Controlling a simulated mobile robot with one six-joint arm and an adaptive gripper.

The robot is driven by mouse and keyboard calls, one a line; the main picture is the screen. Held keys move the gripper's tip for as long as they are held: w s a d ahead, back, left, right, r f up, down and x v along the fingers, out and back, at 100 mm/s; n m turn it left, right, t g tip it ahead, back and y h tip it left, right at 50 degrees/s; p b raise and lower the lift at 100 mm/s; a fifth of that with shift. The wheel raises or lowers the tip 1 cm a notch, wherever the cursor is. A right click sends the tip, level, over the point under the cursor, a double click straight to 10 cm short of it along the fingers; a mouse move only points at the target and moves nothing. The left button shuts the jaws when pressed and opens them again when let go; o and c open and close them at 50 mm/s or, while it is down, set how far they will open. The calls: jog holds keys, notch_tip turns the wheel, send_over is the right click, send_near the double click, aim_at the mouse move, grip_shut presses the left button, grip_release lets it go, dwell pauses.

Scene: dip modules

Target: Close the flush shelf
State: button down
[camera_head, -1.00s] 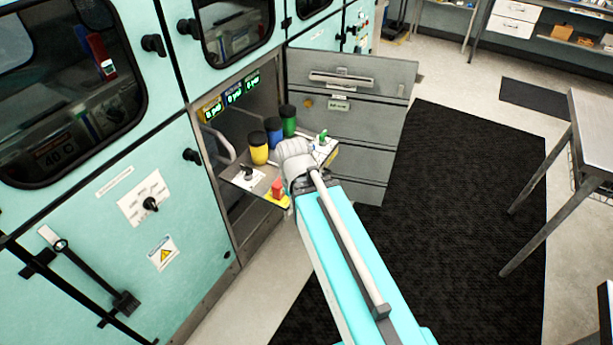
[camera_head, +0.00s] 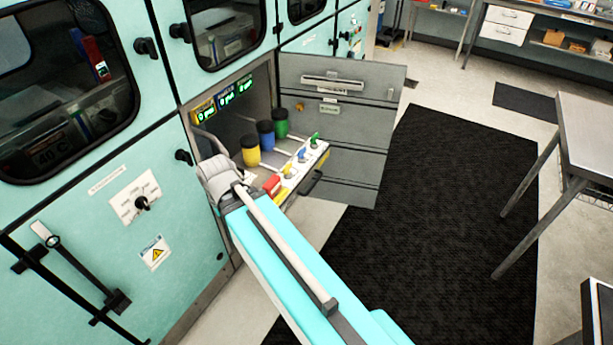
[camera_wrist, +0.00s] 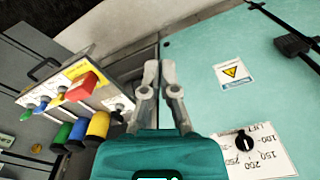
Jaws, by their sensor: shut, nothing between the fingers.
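The flush shelf (camera_head: 296,160) is pulled out of its recess in the teal cabinet. It carries yellow, blue and green capped containers (camera_head: 265,134), and its front has coloured valves and a dark handle (camera_head: 312,183). In the wrist view the shelf front (camera_wrist: 99,92) is at left, with a red block (camera_wrist: 81,87) nearest my gripper. My gripper (camera_wrist: 160,68) is shut and empty, between the shelf and the teal cabinet panel, apart from the handle. In the head view my wrist covers the shelf's near left corner, and the fingertips are hidden.
An open grey door (camera_head: 345,125) stands right of the recess. A teal panel (camera_head: 130,235) with a dial and levers is at left. A metal table (camera_head: 590,130) is at right. The floor with the black mat (camera_head: 440,200) is clear.

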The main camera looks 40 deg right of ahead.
jog(key=shift+w+a, duration=0.1)
jog(key=shift+a, duration=0.3)
